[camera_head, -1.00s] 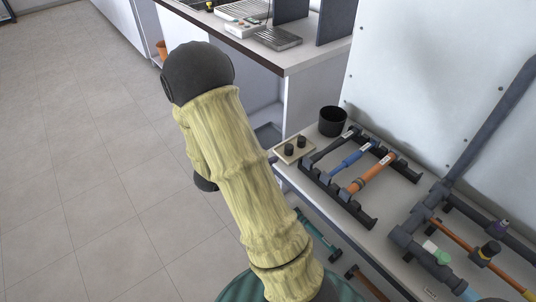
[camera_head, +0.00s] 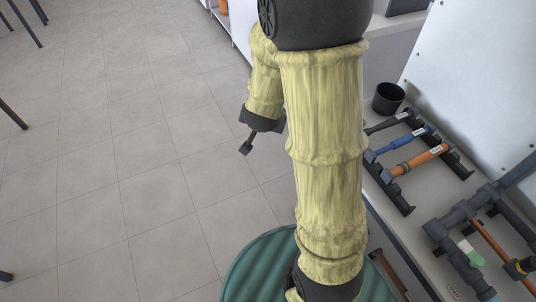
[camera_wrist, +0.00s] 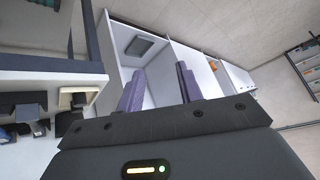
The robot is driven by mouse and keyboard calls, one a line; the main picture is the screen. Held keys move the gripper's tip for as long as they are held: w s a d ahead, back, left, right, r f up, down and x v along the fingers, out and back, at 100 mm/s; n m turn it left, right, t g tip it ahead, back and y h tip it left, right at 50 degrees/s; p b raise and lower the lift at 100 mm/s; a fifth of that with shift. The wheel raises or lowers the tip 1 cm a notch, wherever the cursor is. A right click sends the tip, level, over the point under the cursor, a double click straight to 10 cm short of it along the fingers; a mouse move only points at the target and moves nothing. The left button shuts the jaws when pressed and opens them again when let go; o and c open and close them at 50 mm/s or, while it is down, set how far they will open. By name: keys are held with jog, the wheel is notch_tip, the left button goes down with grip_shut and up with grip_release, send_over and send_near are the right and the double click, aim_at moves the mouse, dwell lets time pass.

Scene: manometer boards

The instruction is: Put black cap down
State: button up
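My gripper shows in the wrist view (camera_wrist: 160,72) with its two purple-grey fingers apart and nothing visible between them. In the head view the gripper end (camera_head: 246,148) hangs small and dark beyond my arm, over the floor. No black cap can be made out in either view now. The spot beside the black cup where a beige tray with two dark caps stood earlier is hidden behind my arm.
A black cup (camera_head: 388,98) stands on the bench at right, near a dark rack (camera_head: 402,205) with hammer-like tools. Grey pipework (camera_head: 455,222) lies farther right. The wrist view shows open white cabinets (camera_wrist: 160,50). Floor at left is clear, apart from dark legs at its edge.

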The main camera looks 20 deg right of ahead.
jog(key=s+a+r+n+g+y, duration=0.1)
jog(key=s+a+n+g, duration=0.1)
jog(key=s, duration=0.5)
jog(key=s+a+r+n+g+y, duration=0.1)
jog(key=s+a+n+g, duration=0.1)
jog(key=s+n, duration=0.3)
jog(key=shift+s+r+g+y, duration=0.3)
jog(key=shift+s+r+g, duration=0.1)
jog(key=shift+s, duration=0.55)
jog(key=shift+a, duration=0.1)
